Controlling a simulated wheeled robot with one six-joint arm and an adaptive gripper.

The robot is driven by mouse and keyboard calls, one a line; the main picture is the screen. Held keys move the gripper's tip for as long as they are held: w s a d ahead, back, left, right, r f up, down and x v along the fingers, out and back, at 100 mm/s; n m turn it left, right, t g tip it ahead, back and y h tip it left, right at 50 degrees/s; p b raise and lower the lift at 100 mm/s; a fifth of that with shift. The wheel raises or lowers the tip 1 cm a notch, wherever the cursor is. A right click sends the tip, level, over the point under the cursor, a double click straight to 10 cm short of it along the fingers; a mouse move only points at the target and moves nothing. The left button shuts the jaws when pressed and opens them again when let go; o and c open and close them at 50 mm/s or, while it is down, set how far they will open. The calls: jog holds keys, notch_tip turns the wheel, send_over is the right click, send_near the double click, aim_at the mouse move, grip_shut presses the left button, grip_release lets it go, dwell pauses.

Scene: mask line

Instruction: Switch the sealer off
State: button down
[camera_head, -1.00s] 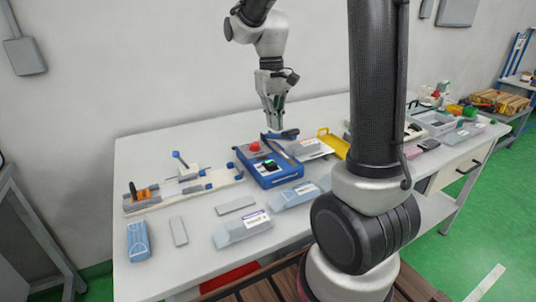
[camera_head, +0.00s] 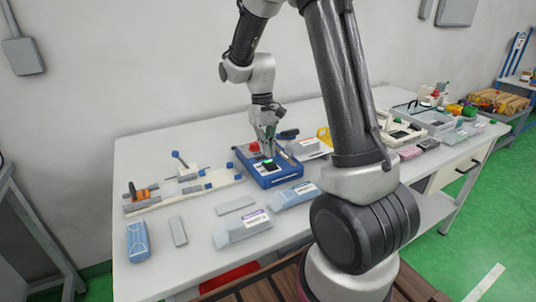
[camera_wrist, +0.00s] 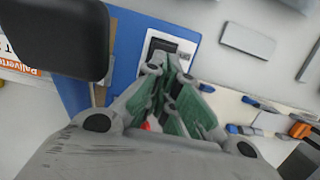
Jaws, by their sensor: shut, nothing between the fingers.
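The blue sealer (camera_head: 283,181) sits on the white table, and its blue top also fills part of the wrist view (camera_wrist: 125,55). A small dark switch with a green-lit part (camera_head: 268,162) is on its top, near the front. In the wrist view a black switch in a pale frame (camera_wrist: 162,43) lies just beyond my fingertips. A red button (camera_head: 254,147) is behind it, mostly hidden by my fingers in the wrist view. My gripper (camera_head: 267,153) is shut and empty, pointing down just above the switch. I cannot tell whether it touches.
The sealer's dark-ended lever (camera_head: 289,134) stands just right of my gripper. Several packets, such as the white and purple one (camera_head: 242,229), lie in front. Trays and bins (camera_head: 425,118) are at the right.

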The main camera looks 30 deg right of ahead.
aim_at(270, 163)
jog(key=shift+x, duration=1.1)
jog(key=shift+r, duration=0.1)
